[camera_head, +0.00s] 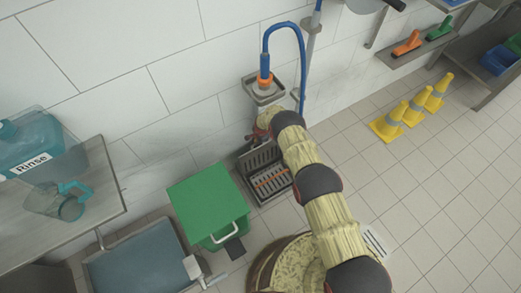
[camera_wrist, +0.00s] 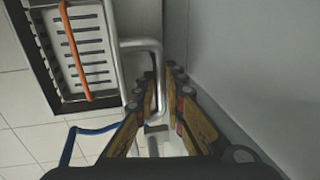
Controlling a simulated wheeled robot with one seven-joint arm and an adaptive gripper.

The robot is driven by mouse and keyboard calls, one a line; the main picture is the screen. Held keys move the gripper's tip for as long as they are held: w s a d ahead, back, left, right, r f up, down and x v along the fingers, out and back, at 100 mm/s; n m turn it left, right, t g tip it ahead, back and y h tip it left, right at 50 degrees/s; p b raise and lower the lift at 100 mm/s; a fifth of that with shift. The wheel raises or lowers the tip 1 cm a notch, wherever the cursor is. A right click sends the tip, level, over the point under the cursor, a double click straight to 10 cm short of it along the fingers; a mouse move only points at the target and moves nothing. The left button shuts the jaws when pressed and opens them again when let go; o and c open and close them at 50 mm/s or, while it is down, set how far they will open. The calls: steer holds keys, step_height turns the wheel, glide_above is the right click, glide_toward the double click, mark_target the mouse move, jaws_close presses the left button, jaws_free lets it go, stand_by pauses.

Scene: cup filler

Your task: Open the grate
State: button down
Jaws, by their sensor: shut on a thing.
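The grate unit low by the wall has a slotted metal panel crossed by an orange bar (camera_head: 272,184) and a darker slotted panel (camera_head: 259,158) standing up behind it. The slotted panel also shows at the upper left of the wrist view (camera_wrist: 92,45). A bent metal tube handle (camera_wrist: 141,43) runs along its right side. My gripper (camera_wrist: 163,88) is shut around this handle, with the tube between its fingers. In the head view my gripper (camera_head: 262,128) is small, just above the upright panel, and its fingers are partly hidden.
A green bin (camera_head: 208,208) stands close to the left of the grate. A spout with a blue hose (camera_head: 266,70) is on the wall above. A table with a rinse jug (camera_head: 35,145) is at left. Yellow cones (camera_head: 388,122) stand at right; the floor between is clear.

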steer(key=shift+w+a, duration=0.25)
steer(key=shift+w, duration=0.2)
steer(key=shift+w+a, duration=0.2)
steer(key=shift+w, duration=0.35)
steer(key=c, duration=1.8)
jaws_free()
steer(key=shift+a, duration=0.1)
steer(key=shift+c, duration=0.2)
steer(key=shift+f, duration=0.1)
steer(key=shift+s, duration=0.25)
